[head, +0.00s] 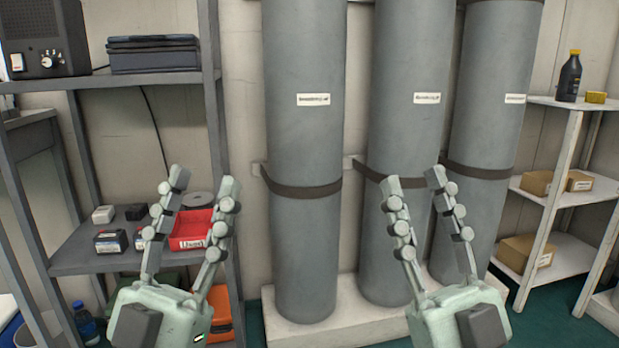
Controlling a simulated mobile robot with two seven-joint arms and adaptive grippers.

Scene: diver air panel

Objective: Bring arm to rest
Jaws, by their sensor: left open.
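My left gripper (202,182) is raised at the lower left of the head view, fingers pointing up and spread apart. It is open with nothing between its fingers, and it partly covers the shelf behind it. My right gripper (412,183) is raised at the lower right, in front of the middle and right grey cylinders. Its two fingers are also spread apart, with nothing held between them. Both grippers stand at about the same height.
Three tall grey cylinders (305,120) are strapped upright on a pale plinth (345,328). A grey shelf (75,258) at left holds a red bin (192,222) and small boxes. A white shelf (577,258) at right holds cardboard boxes (527,252) and a dark bottle (570,78).

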